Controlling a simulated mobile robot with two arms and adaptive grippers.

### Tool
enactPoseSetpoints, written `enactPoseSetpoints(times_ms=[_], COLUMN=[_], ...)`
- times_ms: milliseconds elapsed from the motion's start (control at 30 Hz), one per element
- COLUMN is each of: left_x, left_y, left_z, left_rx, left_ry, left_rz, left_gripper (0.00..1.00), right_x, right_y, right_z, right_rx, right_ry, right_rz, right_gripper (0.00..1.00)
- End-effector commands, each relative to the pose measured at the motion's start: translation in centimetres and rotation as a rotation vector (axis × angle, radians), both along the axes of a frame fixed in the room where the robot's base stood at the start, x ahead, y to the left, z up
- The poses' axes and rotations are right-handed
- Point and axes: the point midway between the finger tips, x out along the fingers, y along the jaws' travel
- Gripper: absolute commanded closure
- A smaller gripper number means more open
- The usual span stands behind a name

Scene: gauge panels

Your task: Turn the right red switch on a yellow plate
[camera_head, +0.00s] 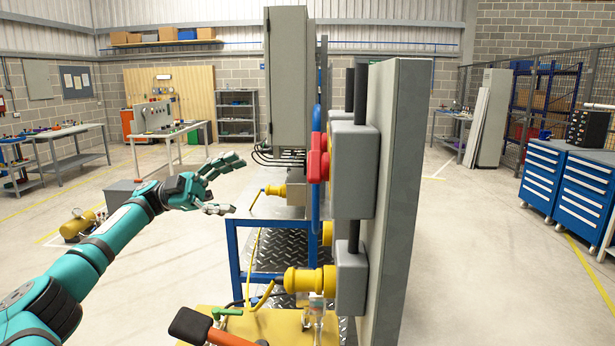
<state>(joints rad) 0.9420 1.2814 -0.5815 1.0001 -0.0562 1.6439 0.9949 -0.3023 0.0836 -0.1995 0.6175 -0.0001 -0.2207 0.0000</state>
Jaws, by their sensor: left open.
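Red switch parts (317,160) stick out to the left from a grey box (353,170) on the upright grey panel (396,190). I see them nearly edge-on. They overlap, so I cannot tell the right switch from another one. My right gripper is not in view.
A yellow plug (308,280) juts from a lower grey box (350,284). A yellow tabletop (272,327) with a black and orange tool (200,328) is in the foreground. A blue frame (234,262) and a tall grey cabinet (287,80) stand beyond. Floor at left is largely clear.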

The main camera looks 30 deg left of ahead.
Motion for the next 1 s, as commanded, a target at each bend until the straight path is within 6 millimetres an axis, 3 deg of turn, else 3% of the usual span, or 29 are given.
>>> enactPoseSetpoints(times_ms=[700, 1000], left_x=[3.5, 4.1], left_y=[-13.3, -15.4], left_z=[4.3, 4.6], left_rx=[-0.001, -0.001], left_ry=[0.001, 0.001], left_rz=[-0.004, -0.001], left_gripper=[0.19, 0.19], right_x=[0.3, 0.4], right_y=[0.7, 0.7], right_z=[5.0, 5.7], right_rx=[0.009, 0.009], right_ry=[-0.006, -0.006], right_rz=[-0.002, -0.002], right_gripper=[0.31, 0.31])
